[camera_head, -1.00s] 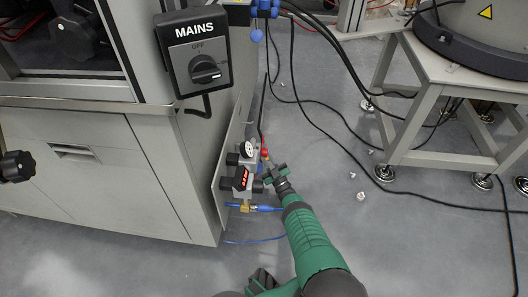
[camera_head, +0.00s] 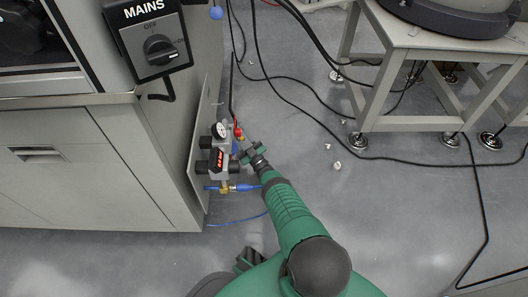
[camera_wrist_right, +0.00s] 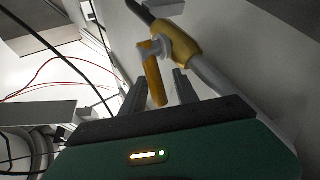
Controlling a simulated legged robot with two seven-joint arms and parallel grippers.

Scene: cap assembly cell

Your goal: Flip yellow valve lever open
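The yellow valve lever (camera_wrist_right: 153,78) hangs from a yellow valve body (camera_wrist_right: 178,42) on a grey pipe in the right wrist view. My right gripper (camera_wrist_right: 160,92) is open, with one finger on each side of the lever; contact is not clear. In the head view my right gripper (camera_head: 252,157) is beside the small valve and gauge unit (camera_head: 219,160) on the cabinet's side. The lever cannot be made out there; a small red part (camera_head: 238,132) shows just above the gripper.
The grey cabinet (camera_head: 95,170) with the black MAINS switch (camera_head: 160,48) stands left of the unit. Blue hoses (camera_head: 240,219) and black cables cross the floor. A metal stand (camera_head: 445,120) is at the right. Open floor (camera_head: 400,215) lies right of my arm.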

